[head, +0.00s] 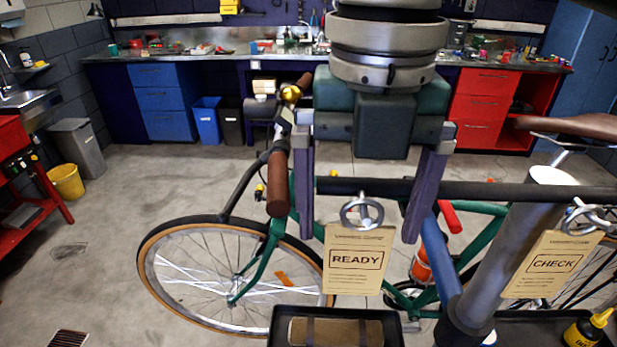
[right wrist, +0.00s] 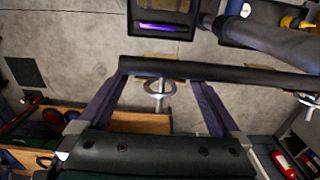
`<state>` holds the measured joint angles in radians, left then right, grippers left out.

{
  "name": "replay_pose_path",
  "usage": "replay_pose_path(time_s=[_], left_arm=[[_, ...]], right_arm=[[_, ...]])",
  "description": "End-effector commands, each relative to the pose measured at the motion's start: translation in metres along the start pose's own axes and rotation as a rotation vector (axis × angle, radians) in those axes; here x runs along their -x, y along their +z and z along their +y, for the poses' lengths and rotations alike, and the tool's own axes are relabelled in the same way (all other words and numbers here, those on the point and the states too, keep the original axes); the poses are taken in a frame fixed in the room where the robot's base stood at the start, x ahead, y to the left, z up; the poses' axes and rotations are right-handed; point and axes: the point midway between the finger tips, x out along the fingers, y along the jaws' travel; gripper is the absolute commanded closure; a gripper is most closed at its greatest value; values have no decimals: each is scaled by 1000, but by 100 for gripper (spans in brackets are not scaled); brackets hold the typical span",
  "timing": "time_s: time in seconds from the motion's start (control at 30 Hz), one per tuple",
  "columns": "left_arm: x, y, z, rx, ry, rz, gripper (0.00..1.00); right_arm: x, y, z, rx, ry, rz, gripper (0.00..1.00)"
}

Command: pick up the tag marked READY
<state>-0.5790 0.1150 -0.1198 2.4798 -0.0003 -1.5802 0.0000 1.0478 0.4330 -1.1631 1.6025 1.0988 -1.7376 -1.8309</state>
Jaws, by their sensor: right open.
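The READY tag (head: 357,283) is a tan card with a boxed dark word, hanging by a metal ring (head: 362,212) below a black horizontal bar (head: 480,190). My right gripper (head: 358,238) comes down from above with its fingers spread wide. One finger is on each side of the ring and the top of the tag, and nothing is gripped. In the right wrist view the ring (right wrist: 160,90) sits between the open fingers of that gripper (right wrist: 160,84), by the bar (right wrist: 225,73). A CHECK tag (head: 553,264) hangs farther right. My left gripper is not in view.
A green bicycle (head: 262,258) stands behind the tags. A grey post (head: 510,245) rises between the two tags. A dark tray (head: 283,328) lies below the READY tag, and a yellow bottle (head: 588,328) stands at lower right. Open floor (head: 130,195) lies at left.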

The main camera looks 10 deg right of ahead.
Motion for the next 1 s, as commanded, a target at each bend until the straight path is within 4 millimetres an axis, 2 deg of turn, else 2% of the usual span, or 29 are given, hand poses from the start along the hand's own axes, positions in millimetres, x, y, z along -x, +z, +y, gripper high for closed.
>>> replay_pose_path(time_s=[0.17,0.3,0.57,1.0], left_arm=[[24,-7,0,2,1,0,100],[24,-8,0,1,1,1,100],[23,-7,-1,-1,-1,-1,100],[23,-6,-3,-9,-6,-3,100]], right_arm=[[-23,-4,-2,0,-4,5,0],[-43,-3,-2,-1,-1,2,0],[-47,-3,-1,1,0,-1,0],[-47,-3,-1,0,0,-1,50]])
